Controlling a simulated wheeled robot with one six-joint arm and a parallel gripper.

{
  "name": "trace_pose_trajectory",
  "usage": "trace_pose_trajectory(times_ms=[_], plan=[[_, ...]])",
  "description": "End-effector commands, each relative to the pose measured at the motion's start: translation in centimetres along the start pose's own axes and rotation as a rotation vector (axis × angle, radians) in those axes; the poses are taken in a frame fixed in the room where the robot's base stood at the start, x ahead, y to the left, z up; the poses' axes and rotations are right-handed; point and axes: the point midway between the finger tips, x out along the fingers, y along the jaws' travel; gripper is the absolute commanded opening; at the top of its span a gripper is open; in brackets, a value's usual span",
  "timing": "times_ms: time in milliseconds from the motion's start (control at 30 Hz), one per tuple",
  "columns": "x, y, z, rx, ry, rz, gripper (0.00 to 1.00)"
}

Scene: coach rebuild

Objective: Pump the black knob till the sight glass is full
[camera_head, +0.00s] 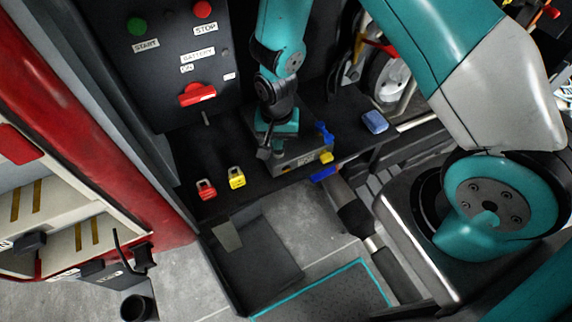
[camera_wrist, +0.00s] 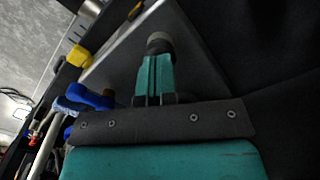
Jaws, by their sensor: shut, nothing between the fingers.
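In the head view, my gripper (camera_head: 264,150) points down at the left end of a grey box-shaped unit (camera_head: 303,158) with a small label, on the dark shelf. In the wrist view, my gripper (camera_wrist: 158,52) is shut, its teal fingers together. A dark rounded piece (camera_wrist: 160,42) shows at the fingertips, over the unit's grey face (camera_wrist: 118,72). It may be the black knob, but I cannot tell it from the finger ends. Contact is unclear. I cannot make out the sight glass or its level.
Blue and yellow fittings (camera_head: 326,157) sit at the unit's right end. A blue block (camera_head: 375,122) lies farther right on the shelf. Red (camera_head: 206,189) and yellow (camera_head: 237,178) padlocks lie to the left. A switch panel (camera_head: 185,55) stands behind. A red door (camera_head: 90,110) bounds the left.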

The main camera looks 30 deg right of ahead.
Motion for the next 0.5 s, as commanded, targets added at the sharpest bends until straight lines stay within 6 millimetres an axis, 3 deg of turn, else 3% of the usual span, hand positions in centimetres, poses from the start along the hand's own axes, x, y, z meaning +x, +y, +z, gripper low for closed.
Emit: trace_pose_trajectory(times_ms=[233,500], plan=[[-0.6,0.0,0.0,0.000,-0.001,0.000,0.00],[-3.2,0.0,0.0,0.000,0.000,0.000,0.00]])
